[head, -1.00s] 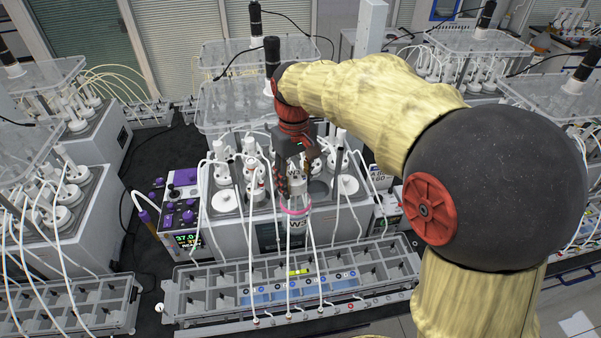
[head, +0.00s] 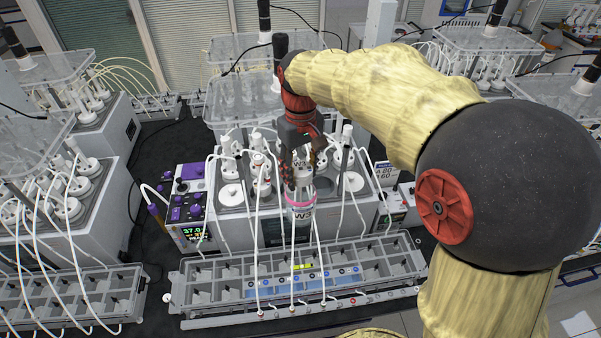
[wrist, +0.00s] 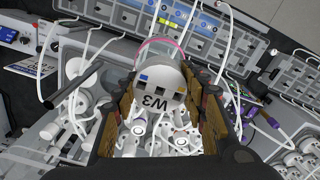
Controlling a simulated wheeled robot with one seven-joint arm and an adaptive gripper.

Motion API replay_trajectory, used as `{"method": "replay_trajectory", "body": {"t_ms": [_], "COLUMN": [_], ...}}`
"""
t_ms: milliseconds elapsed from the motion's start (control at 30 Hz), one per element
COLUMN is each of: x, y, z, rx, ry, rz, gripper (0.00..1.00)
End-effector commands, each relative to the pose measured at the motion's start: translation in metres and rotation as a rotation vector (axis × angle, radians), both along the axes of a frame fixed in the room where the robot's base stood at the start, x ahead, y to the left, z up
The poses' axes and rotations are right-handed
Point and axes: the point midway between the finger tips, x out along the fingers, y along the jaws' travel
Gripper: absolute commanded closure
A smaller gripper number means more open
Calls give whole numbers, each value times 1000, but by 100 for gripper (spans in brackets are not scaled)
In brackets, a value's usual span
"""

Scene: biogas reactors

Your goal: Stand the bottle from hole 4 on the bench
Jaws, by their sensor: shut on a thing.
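My gripper (head: 299,163) is shut on a bottle (head: 301,228) with a white cap marked W3, a pink ring and a W3 label on its clear body. The bottle hangs upright in front of the reactor bath (head: 262,222), above the compartment tray. In the wrist view the bottle's white W3 cap (wrist: 160,92) sits between the two fingers, with the pink ring beyond it. White tubes run close around the bottle. The bath's top holds several white-capped bottles and round white lids. Hole numbers cannot be read.
A grey compartment tray (head: 215,283) with blue and yellow markers lies in front of the bath. A purple-knobbed control unit (head: 188,212) stands left of it. Neighbouring baths (head: 75,225) and tubes crowd the left. Dark bench (head: 148,225) shows between the baths.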

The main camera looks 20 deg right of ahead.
Motion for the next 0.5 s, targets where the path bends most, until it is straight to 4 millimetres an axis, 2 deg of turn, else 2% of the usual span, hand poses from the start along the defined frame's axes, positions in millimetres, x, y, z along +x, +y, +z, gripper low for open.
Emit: {"method": "replay_trajectory", "body": {"t_ms": [500], "x": [0], "y": [0], "z": [29], "rx": [0], "ry": [-2], "rz": [0], "gripper": [100]}}
